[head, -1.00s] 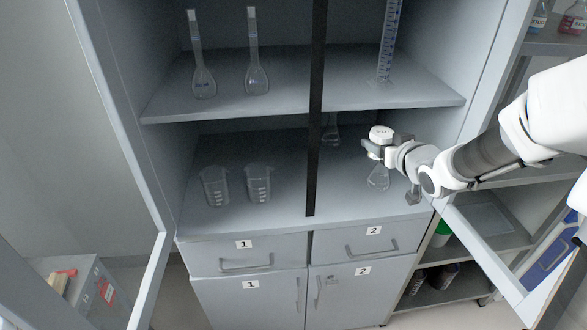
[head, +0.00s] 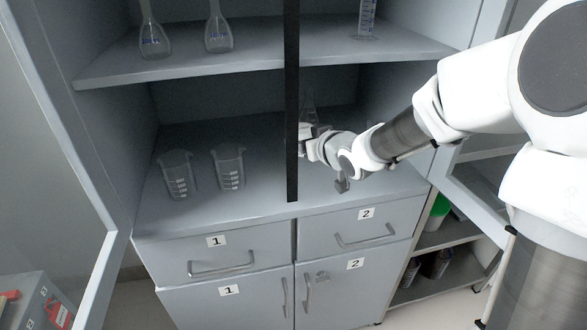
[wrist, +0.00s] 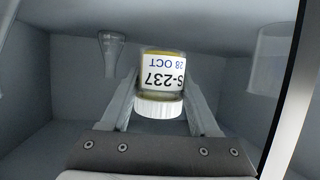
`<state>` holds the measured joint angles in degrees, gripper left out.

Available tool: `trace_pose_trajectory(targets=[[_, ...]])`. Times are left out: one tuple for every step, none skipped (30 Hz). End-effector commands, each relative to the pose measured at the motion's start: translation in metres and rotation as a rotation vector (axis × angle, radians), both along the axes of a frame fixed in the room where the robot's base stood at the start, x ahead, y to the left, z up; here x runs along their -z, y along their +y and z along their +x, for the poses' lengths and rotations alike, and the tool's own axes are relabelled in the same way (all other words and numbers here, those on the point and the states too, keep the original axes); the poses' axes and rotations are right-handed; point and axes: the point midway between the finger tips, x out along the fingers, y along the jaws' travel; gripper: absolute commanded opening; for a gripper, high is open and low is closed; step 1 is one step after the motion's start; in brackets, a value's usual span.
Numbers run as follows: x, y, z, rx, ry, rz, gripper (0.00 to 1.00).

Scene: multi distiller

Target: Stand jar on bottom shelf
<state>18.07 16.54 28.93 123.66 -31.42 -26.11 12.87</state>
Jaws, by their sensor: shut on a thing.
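My gripper (head: 306,143) is inside the bottom shelf space (head: 250,195), right by the dark upright bar (head: 291,110). The wrist view shows it shut on the jar (wrist: 162,72). The jar is clear, with a white ribbed lid and a white label reading S-237 and 28 OCT. That view is upside down, so the jar looks upright with its lid up. In the head view the jar is mostly hidden by the bar and my gripper. I cannot tell whether its base touches the shelf.
Two glass beakers (head: 177,175) (head: 229,167) stand on the bottom shelf, left of the bar. A flask (head: 309,108) stands behind my gripper; a flask also shows in the wrist view (wrist: 110,48). A beaker is at right there (wrist: 271,60). More glassware stands above.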

Motion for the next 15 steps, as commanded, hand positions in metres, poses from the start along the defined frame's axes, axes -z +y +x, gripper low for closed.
trace_pose_trajectory(targets=[[0.008, 0.009, 0.002, -0.004, -0.002, 0.000, 0.00], [0.010, 0.012, 0.003, -0.002, -0.003, 0.001, 0.00], [0.011, 0.016, 0.003, -0.002, -0.003, 0.001, 0.00], [0.012, 0.017, 0.004, -0.002, -0.003, 0.000, 0.00], [0.012, 0.019, 0.004, 0.000, -0.002, 0.000, 0.00], [0.013, 0.020, 0.005, 0.001, -0.002, 0.001, 0.00], [0.013, 0.021, 0.005, 0.001, -0.001, 0.000, 0.00], [0.014, 0.021, 0.005, 0.001, -0.001, 0.000, 0.00], [0.017, 0.021, 0.005, 0.001, 0.000, 0.000, 0.00], [0.020, 0.021, 0.005, 0.001, 0.000, 0.000, 0.00], [0.024, 0.021, 0.005, 0.001, 0.000, 0.000, 0.00], [0.030, 0.021, 0.005, 0.001, 0.000, 0.000, 0.00], [0.036, 0.021, 0.005, 0.002, 0.002, 0.001, 0.00], [0.041, 0.021, 0.005, 0.002, 0.002, 0.001, 0.00], [0.047, 0.021, 0.005, 0.001, 0.001, 0.000, 0.00]])
